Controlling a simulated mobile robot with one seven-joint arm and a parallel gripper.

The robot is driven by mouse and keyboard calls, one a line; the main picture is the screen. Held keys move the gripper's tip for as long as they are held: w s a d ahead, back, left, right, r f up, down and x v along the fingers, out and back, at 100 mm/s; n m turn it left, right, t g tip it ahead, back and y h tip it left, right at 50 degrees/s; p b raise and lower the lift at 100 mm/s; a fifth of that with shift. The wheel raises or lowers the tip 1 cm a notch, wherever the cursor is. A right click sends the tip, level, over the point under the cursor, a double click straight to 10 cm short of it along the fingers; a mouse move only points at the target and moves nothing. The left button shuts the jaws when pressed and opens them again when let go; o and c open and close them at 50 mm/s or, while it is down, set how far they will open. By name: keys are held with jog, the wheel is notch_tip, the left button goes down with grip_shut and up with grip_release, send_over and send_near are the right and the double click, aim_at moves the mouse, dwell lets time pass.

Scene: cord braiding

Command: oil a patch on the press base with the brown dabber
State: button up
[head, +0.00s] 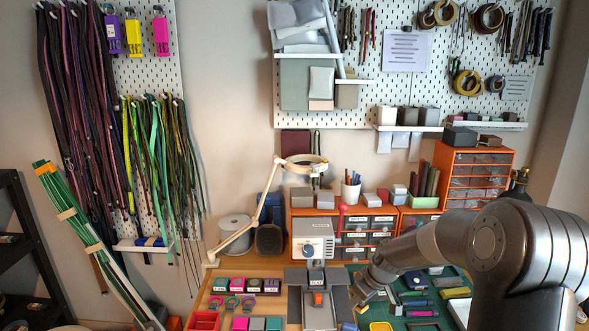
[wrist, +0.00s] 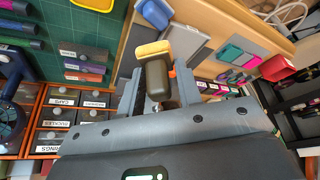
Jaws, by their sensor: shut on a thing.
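My gripper (head: 363,293) is shut on the brown dabber, which fills the space between its fingers (wrist: 157,86) in the wrist view. The dabber (wrist: 157,72) has a dark brown rounded body and a tan pad at its far end. In the head view its tan end (head: 361,308) shows just below the gripper. The press (head: 309,244) is a pale grey machine with a round dial. Its grey base (head: 319,316) lies left of my gripper, and grey plates of it (wrist: 187,42) show beyond the dabber in the wrist view. I cannot tell whether the pad touches anything.
Orange drawer units (head: 365,232) and a lamp arm (head: 240,232) stand behind.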

jog(key=shift+s+a+r+m+t+h, duration=0.15)
jog(key=shift+s+a+r+m+h, duration=0.2)
jog(key=shift+a+m, duration=0.3)
jog(key=shift+s+a+r+m+t+h, duration=0.1)
jog(key=shift+a+r+m, duration=0.4)
jog(key=shift+m, duration=0.3)
jog(key=shift+s+a+r+m+t+h, duration=0.15)
jog(key=shift+s+a+r+m+h, duration=0.2)
jog(key=shift+a+m, duration=0.3)
